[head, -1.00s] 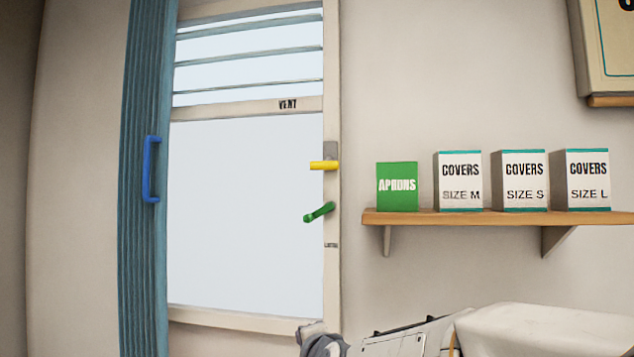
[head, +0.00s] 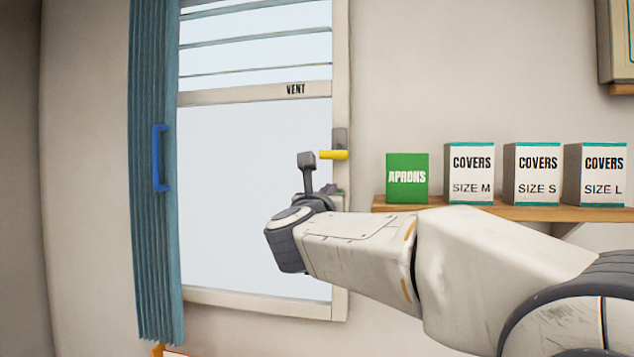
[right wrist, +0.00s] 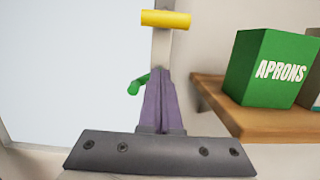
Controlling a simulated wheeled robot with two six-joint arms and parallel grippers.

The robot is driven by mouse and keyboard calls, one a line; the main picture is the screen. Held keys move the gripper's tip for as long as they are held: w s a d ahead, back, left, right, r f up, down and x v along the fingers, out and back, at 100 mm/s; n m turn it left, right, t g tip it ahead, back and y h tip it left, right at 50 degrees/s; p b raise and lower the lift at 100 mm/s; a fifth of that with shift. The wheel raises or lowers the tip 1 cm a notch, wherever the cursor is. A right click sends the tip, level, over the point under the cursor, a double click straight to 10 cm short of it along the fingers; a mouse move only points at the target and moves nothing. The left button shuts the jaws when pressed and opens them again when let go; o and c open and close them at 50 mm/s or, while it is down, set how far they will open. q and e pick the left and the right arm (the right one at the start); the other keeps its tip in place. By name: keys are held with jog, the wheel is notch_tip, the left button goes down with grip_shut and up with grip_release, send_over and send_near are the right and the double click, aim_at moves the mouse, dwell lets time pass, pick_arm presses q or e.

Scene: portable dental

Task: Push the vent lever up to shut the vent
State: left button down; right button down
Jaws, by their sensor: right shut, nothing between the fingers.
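The window frame (head: 340,240) has a slatted vent (head: 255,40) at its top, above a rail marked VENT. A yellow handle (head: 334,155) sticks out level to the left from the frame's right post; it also shows at the top of the right wrist view (right wrist: 166,19). A green lever (right wrist: 138,84) sits lower on that post, its free end tilted down to the left. My right gripper (head: 331,188) is shut and empty, pointing at the post below the yellow handle. Its purple fingers (right wrist: 158,75) partly cover the green lever's right end. In the head view my arm hides the green lever.
A wooden shelf (head: 384,204) with a green APRONS box (head: 407,178) and white COVERS boxes (head: 471,174) stands right of the window, close to my right arm. A blue curtain (head: 155,260) with a blue handle (head: 160,158) hangs at the left.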

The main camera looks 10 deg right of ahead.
aim_at(337, 150)
jog(key=r+p, duration=0.1)
jog(key=w+r+p, duration=0.1)
jog(key=r+p, duration=0.1)
jog(key=r, duration=0.1)
jog(key=shift+w+d+r, duration=0.1)
jog(key=shift+w+d, duration=0.15)
jog(key=shift+p, duration=0.3)
jog(key=shift+s+r+g+p, duration=0.2)
jog(key=shift+r+g+p, duration=0.1)
jog(key=shift+r+p, duration=0.15)
jog(key=shift+a+r, duration=0.1)
